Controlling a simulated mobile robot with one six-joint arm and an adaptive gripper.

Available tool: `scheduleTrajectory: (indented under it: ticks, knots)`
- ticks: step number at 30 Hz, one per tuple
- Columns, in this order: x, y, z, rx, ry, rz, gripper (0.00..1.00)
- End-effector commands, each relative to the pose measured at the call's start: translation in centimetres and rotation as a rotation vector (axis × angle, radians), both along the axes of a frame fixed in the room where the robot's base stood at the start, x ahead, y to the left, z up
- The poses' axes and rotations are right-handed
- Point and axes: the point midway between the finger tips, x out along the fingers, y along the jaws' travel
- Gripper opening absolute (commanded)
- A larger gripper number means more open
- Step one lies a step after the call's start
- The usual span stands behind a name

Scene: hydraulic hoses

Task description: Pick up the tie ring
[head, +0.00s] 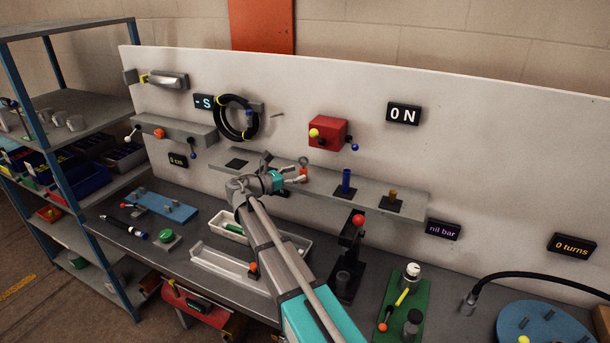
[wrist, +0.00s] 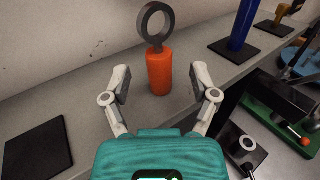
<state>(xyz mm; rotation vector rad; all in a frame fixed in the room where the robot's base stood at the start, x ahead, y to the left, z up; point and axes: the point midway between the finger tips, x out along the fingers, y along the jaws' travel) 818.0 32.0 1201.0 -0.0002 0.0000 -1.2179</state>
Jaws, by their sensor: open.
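The tie ring is a dark grey ring (wrist: 143,22) on top of an upright orange cylinder (wrist: 159,75), standing on the grey wall shelf (wrist: 70,101). In the head view the orange cylinder (head: 303,176) shows small, just past my gripper (head: 287,170). In the wrist view my gripper (wrist: 161,84) is open and empty, with one finger left and one right of the cylinder. The cylinder appears between or just beyond the fingertips, with a visible gap on both sides. The ring rises above the fingers.
On the same shelf, a blue cylinder (head: 346,181) on a black pad stands to the right, with a small brown piece (head: 393,195) beyond it. An empty black pad (wrist: 34,151) lies to the left. The white panel (head: 270,90) rises close behind the shelf.

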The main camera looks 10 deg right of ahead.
Motion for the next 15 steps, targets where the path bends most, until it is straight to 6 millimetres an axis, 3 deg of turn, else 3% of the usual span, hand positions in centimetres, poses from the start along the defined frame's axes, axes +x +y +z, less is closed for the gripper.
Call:
scheduleTrajectory:
  ticks: [6, 15]
  knots:
    - [0.8, -2.2, 0.0, 0.001, -0.001, 0.001, 0.76]
    - [0.9, -2.6, 0.0, 0.001, -0.001, 0.003, 0.76]
